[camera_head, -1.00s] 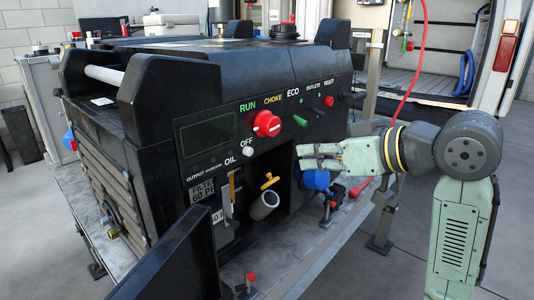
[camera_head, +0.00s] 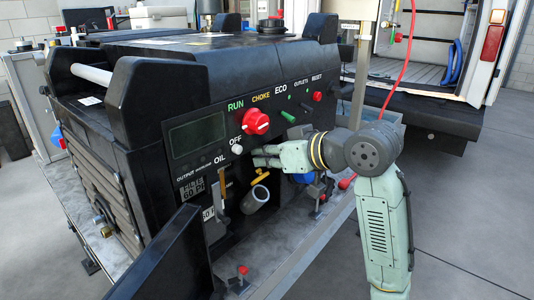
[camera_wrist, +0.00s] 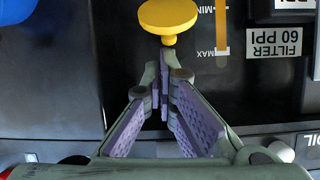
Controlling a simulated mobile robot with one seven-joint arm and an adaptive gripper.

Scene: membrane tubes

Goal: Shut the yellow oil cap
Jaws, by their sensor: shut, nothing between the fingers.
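The yellow oil cap (camera_head: 260,174) is a round knob tilted up above the open mouth of a grey filler tube (camera_head: 255,198), low in the black machine's front recess. In the wrist view the cap (camera_wrist: 168,16) is at the top, just beyond my fingertips. My gripper (camera_head: 254,157) is shut and empty, reaching in from the right, close above the cap in the head view. Its fingertips (camera_wrist: 165,52) meet near the cap's stem in the wrist view; I cannot tell whether they touch. The tube's mouth is not clearly visible in the wrist view.
The black machine (camera_head: 140,125) carries a red knob (camera_head: 256,122) and a white OFF knob (camera_head: 237,149) above my gripper. A dipstick gauge (camera_wrist: 222,28) is beside the cap. A black panel (camera_head: 165,258) stands at the front left. A blue part (camera_head: 303,178) lies beneath my wrist.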

